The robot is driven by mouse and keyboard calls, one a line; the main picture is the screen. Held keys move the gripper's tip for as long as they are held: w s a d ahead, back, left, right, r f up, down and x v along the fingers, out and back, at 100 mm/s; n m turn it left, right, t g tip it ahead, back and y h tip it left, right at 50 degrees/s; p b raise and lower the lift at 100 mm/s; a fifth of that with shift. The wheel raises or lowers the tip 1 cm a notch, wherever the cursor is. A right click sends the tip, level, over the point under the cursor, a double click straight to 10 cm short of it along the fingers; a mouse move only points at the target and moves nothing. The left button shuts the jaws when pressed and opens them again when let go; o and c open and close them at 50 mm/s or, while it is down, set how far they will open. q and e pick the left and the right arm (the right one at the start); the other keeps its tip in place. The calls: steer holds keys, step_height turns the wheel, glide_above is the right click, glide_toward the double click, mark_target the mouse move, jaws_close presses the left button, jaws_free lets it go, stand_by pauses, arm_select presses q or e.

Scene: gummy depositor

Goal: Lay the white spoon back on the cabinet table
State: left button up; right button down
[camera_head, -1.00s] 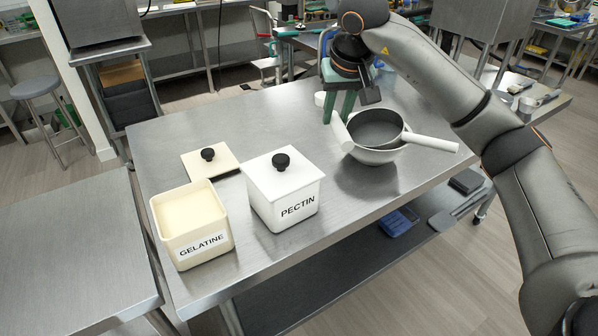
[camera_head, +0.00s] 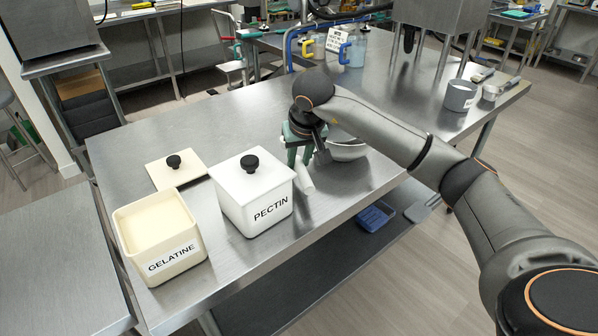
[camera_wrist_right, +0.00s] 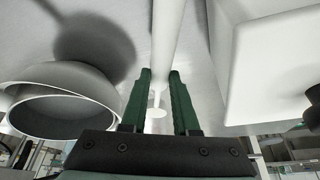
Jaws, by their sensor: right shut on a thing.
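My right gripper (camera_head: 299,159) points down over the steel table (camera_head: 235,125), between the pectin box and the metal bowl (camera_head: 347,150). Its green fingers are shut on the white spoon (camera_head: 306,181), which shows as a thin white rod between the fingers in the right wrist view (camera_wrist_right: 166,45). The spoon's lower part hangs close to the tabletop; I cannot tell whether it touches. My arm partly hides the bowl, which also shows at the left of the right wrist view (camera_wrist_right: 62,112). My left gripper is not in view.
The white pectin box (camera_head: 255,195), lidded, stands just left of the spoon. The open gelatine box (camera_head: 160,240) is further left, its lid (camera_head: 175,172) lying behind. A grey cup (camera_head: 459,96) stands at the far right. The table behind the boxes is clear.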

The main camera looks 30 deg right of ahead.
mark_target(300, 165)
steer(key=shift+f, duration=1.85)
steer(key=shift+f, duration=0.1)
steer(key=c, duration=0.7)
jaws_free()
steer(key=shift+o, duration=0.2)
steer(key=shift+r, duration=0.25)
steer(key=v, duration=1.1)
steer(key=shift+s+r, duration=0.25)
steer(key=shift+r, duration=0.1)
